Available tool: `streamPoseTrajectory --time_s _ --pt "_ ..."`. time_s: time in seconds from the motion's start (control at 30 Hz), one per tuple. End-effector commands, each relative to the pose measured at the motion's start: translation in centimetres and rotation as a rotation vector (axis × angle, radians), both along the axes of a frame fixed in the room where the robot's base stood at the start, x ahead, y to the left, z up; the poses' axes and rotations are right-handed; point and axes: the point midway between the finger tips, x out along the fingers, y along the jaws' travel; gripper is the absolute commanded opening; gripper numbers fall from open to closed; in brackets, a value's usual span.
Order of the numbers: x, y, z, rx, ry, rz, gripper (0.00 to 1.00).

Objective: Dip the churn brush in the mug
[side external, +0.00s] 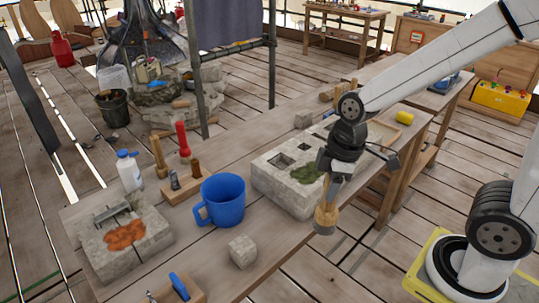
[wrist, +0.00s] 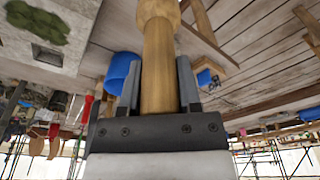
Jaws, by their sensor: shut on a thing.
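My gripper (side external: 337,172) is shut on the wooden handle of the churn brush (side external: 326,215). The brush hangs down past the table's front edge, with its wider head lowest. In the wrist view the brush handle (wrist: 158,65) stands between the two fingers of my gripper (wrist: 158,85). The blue mug (side external: 222,199) stands upright on the table, left of the brush and apart from it, with its handle to the left. Part of the mug (wrist: 121,70) shows behind a finger in the wrist view. The mug's inner bottom is hidden.
A stone block (side external: 274,189) with square holes and green moss lies between mug and gripper. A small stone cube (side external: 243,251) sits in front of the mug. A stone slab (side external: 147,252) with an orange patch, a white bottle (side external: 129,173) and a tool rack (side external: 182,191) stand left.

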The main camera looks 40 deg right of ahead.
Motion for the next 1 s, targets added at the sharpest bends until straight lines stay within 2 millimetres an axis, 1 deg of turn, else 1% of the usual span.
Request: streamPoseTrajectory --time_s 0.17,0.27,0.37,0.7,1.0 --pt "0.9 0.2 0.3 0.001 -0.001 0.001 0.0" --pt "2.0 0.3 0.6 0.001 -0.002 0.002 0.0" --pt "3.6 0.6 1.1 0.002 -0.001 0.002 0.0" --pt "10.3 1.9 2.8 0.005 -0.001 0.003 0.0" --pt "16.1 3.2 3.7 0.005 -0.001 0.005 0.0"
